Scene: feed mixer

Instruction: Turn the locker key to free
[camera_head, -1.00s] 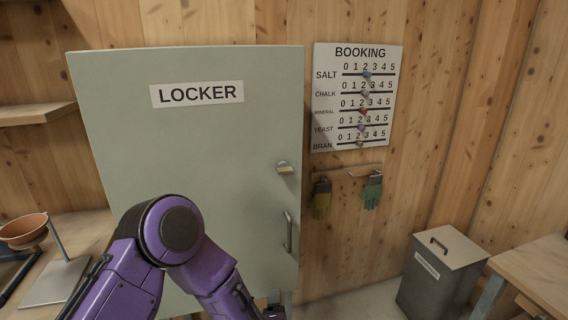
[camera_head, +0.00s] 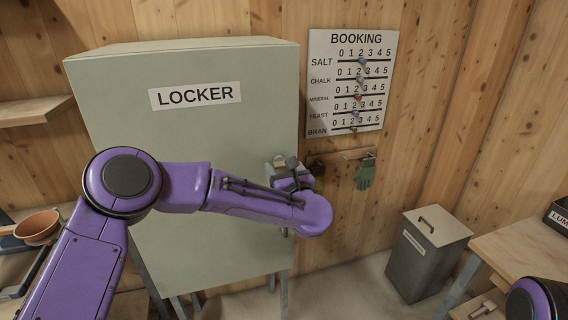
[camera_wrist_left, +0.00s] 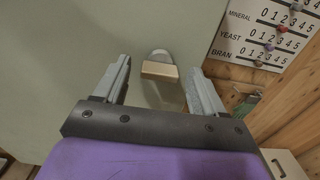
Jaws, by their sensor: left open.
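The locker (camera_head: 200,225) is a grey-green cabinet with its door shut and a LOCKER label. Its key, a small tan grip on a rounded metal plate, sits at the door's right side; it shows in the left wrist view (camera_wrist_left: 160,71), roughly level. In the head view the key is mostly hidden by my left gripper (camera_head: 288,170). In the left wrist view my left gripper (camera_wrist_left: 163,78) is open, its two grey fingers on either side of the key, with a gap to each. Whether the fingertips reach the key's depth I cannot tell. My right gripper is out of view.
The booking board (camera_head: 348,80) hangs on the wooden wall right of the locker. A green glove (camera_head: 365,174) hangs below it. A lidded grey bin (camera_head: 428,255) stands on the floor at the right, beside a wooden table (camera_head: 530,250). My left forearm covers the door handle's area.

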